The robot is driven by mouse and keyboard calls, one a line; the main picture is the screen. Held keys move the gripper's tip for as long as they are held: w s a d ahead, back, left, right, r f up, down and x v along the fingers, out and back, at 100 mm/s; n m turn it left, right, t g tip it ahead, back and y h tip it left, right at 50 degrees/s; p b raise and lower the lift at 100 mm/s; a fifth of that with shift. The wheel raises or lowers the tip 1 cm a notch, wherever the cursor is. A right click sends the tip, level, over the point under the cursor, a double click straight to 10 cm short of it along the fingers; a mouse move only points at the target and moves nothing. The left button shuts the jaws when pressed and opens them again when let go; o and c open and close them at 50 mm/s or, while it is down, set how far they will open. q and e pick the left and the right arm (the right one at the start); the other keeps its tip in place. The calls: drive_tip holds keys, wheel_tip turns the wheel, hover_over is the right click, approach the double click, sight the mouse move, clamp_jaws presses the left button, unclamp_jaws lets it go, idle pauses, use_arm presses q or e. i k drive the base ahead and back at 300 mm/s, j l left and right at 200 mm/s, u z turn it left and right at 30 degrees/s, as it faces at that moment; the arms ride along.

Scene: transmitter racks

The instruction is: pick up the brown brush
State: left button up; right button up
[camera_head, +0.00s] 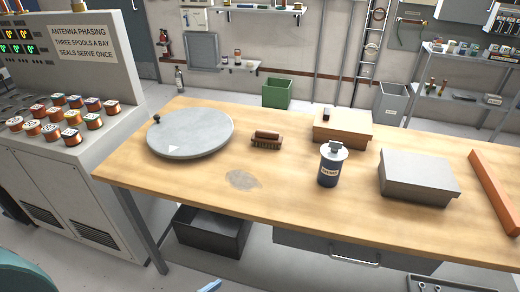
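The brown brush (266,140) lies on the wooden table (215,189), near its middle, with its bristles facing down and to the front. It sits just right of a round grey disc and left of a wooden box. Nothing covers it. Neither of my grippers shows in the head view.
A round grey disc (190,132) lies on the table's left end. A wooden box (342,128), a dark blue can (328,169), a grey box (417,178) and an orange-brown bar (494,190) stand to the right. A console with several copper spools (93,121) adjoins at left. The table's front middle is clear.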

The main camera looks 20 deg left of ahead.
sight(265, 139)
drive_tip(key=i+j, duration=0.1)
drive_tip(key=j, duration=0.45)
drive_tip(key=i+j+z, duration=0.1)
drive_tip(key=j, duration=0.45)
drive_tip(key=i+j, duration=0.15)
drive_tip(key=j, duration=0.4)
